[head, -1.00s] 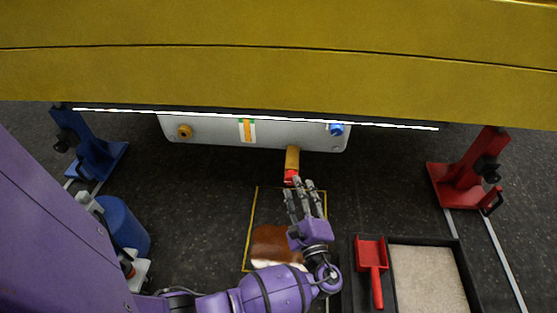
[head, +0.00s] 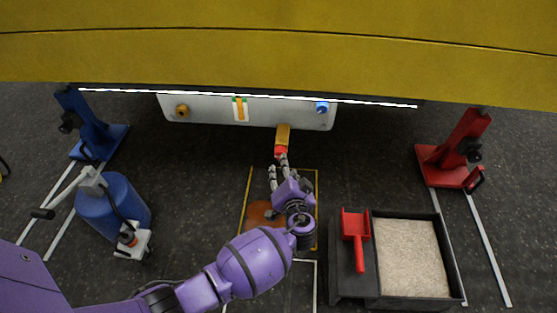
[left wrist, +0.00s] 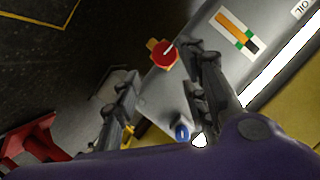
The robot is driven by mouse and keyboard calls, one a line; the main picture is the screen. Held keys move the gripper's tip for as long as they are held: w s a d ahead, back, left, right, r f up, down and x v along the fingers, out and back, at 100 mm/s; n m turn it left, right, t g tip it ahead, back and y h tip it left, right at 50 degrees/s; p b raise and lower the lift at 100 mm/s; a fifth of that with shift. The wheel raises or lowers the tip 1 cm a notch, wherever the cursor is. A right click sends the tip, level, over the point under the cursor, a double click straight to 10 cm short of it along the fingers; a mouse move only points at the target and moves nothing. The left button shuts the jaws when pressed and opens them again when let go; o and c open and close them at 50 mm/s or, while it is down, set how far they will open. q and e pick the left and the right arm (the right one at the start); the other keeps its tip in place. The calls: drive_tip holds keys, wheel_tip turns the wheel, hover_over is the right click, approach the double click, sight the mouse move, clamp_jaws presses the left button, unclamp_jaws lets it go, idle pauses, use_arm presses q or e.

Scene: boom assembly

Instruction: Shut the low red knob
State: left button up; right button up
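The low red knob (head: 280,151) sits at the end of a brass-coloured fitting (head: 283,134) below the grey panel (head: 210,112). In the left wrist view the red knob (left wrist: 164,55) has a white mark across its face. My left gripper (head: 277,168) is just in front of and below the knob in the head view. In the left wrist view its fingers (left wrist: 160,85) are spread apart and empty, with the knob beyond them, nearer the right-hand fingers. Whether any finger touches it I cannot tell. My right gripper is not in view.
A blue knob (head: 322,107) and a brass knob (head: 183,110) are on the panel. The yellow boom (head: 280,60) spans above. A brown puddle (head: 258,214) lies on the floor under my arm. A black tray (head: 455,285) with a red scoop (head: 355,228) stands to the right.

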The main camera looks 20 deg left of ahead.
sight(281, 153)
use_arm(q)
drive_tip(key=b+x, duration=0.2)
drive_tip(key=x, duration=0.5)
drive_tip(key=shift+w, duration=0.25)
drive_tip(key=shift+r, duration=0.15)
drive_tip(key=c, duration=0.8)
drive_tip(key=shift+c, duration=1)
